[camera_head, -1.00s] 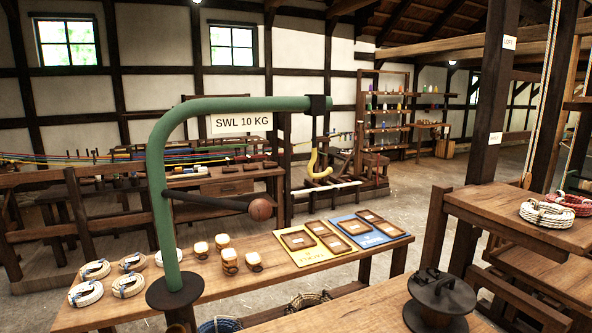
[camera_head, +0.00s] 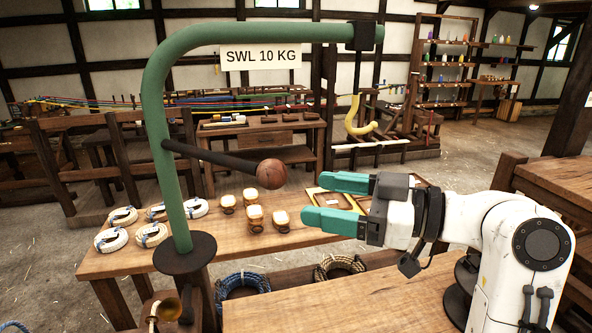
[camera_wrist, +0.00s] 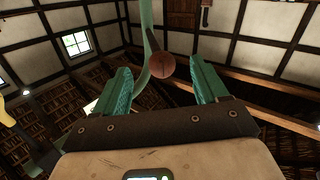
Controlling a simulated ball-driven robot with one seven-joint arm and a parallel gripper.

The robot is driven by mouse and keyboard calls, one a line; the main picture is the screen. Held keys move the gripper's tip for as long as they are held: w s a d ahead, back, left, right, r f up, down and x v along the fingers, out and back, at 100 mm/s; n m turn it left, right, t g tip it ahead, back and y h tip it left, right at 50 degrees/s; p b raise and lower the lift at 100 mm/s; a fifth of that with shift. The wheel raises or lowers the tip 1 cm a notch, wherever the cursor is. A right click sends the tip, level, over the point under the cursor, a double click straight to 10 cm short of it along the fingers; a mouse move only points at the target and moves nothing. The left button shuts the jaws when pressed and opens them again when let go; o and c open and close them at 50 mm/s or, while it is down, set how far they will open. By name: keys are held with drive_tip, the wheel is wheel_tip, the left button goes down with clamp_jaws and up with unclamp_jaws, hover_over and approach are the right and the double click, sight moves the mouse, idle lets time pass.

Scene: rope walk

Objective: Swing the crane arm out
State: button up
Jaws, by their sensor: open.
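The green crane arm (camera_head: 270,32) rises from a dark round base (camera_head: 185,252) and bends over to the right. A yellow hook (camera_head: 356,118) hangs from its end. A dark handle bar (camera_head: 215,156) sticks out from the post and ends in a brown wooden ball (camera_head: 271,173). My gripper (camera_head: 325,202) is open, with teal fingers pointing left, just right of the ball and apart from it in the head view. In the wrist view the ball (camera_wrist: 162,66) shows between and beyond the fingertips (camera_wrist: 163,75), with the green post behind it.
A sign (camera_head: 261,56) reading "SWL 10 KG" hangs under the crane arm. Rope coils (camera_head: 242,284) lie below the bench.

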sight(260, 172)
drive_tip(key=r, duration=0.1)
drive_tip(key=r+n, duration=0.1)
drive_tip(key=shift+w+a+r+y, duration=0.15)
drive_tip(key=shift+a+r+y, duration=0.2)
drive_tip(key=shift+a+y, duration=0.05)
drive_tip(key=p+x, duration=0.3)
drive_tip(key=x, duration=0.7)
drive_tip(key=shift+f, duration=0.2)
clamp_jaws()
